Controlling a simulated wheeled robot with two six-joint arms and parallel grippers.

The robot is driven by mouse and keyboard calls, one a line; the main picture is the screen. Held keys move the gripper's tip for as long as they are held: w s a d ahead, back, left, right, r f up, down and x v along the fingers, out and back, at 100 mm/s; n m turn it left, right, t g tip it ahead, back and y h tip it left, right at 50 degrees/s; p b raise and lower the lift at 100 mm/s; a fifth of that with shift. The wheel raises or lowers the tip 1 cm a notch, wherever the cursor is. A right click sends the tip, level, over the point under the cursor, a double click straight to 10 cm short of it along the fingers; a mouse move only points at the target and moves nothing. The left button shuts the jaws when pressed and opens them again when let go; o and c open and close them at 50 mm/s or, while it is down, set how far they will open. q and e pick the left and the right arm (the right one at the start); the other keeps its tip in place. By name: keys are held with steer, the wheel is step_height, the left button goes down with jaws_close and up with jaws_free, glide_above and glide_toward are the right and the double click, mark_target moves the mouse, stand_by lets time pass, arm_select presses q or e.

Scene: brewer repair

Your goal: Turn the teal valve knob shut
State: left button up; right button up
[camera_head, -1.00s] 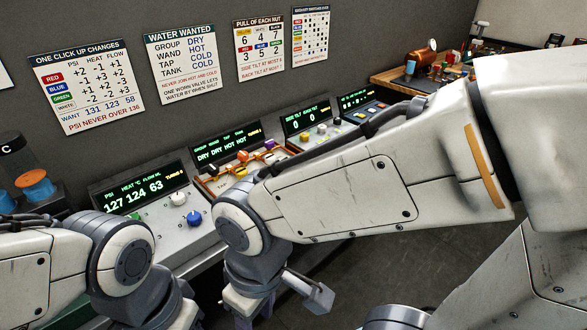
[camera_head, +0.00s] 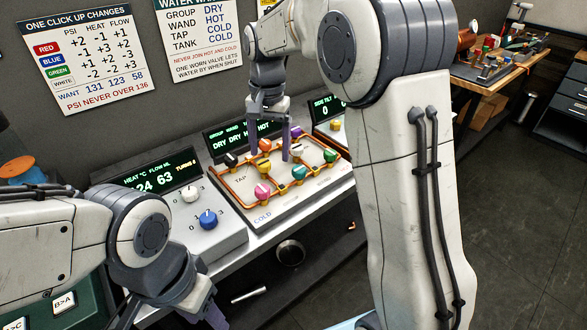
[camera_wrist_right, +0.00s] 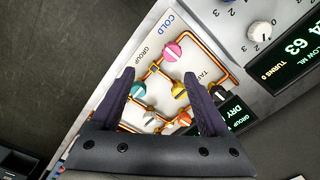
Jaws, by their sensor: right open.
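The teal valve knob (camera_head: 299,173) sits on the sloped valve panel with orange pipes, at the right of the pink knob. In the right wrist view the teal knob (camera_wrist_right: 138,90) is beside the left finger, partly covered by it. My right gripper (camera_head: 270,154) is open and empty, pointing down over the panel. In the head view its fingers are left of and above the teal knob; I cannot tell their height above it. My left gripper (camera_head: 168,312) is at the bottom left, its tips cut off by the frame edge.
Close around it are the pink knob (camera_head: 262,191), green knob (camera_head: 330,155), yellow knob (camera_head: 264,165) and white knob (camera_head: 296,150). A grey panel with a blue knob (camera_head: 208,219) stands at the left. A wooden bench (camera_head: 480,78) is at the back right.

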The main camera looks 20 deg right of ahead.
mark_target(299, 169)
steer(key=w+d+f+m+b, duration=0.1)
steer(key=w+d+f+m, duration=0.2)
steer(key=w+d+m, duration=0.5)
steer(key=f+n, duration=0.1)
steer(key=f, duration=0.2)
steer(key=s+d+f+n, duration=0.1)
steer(key=f, duration=0.2)
steer(key=f+n, duration=0.1)
steer(key=f, duration=0.3)
steer(key=shift+s+d+f, duration=0.1)
steer(key=shift+s+d, duration=0.2)
steer(key=shift+s, duration=0.05)
jaws_close()
